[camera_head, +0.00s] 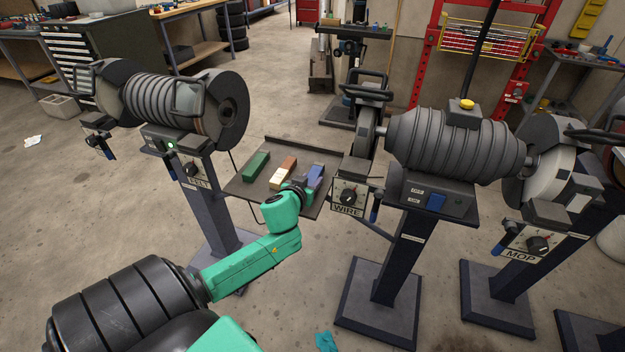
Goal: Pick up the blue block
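The blue block (316,174) lies at the right of a dark tray (240,187) between two grinding machines. It is partly hidden by my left gripper (303,186), which comes in at the end of a green arm. The gripper is at the near left side of the blue block. Its fingers are small and dark here, so I cannot tell whether they are open, or whether they touch the block. My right gripper is not in view.
A green block (256,165) and a brown and cream block (283,172) lie on the tray to the left of the blue one. The WIRE machine (455,145) stands close on the right, and another grinder (180,110) on the left.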

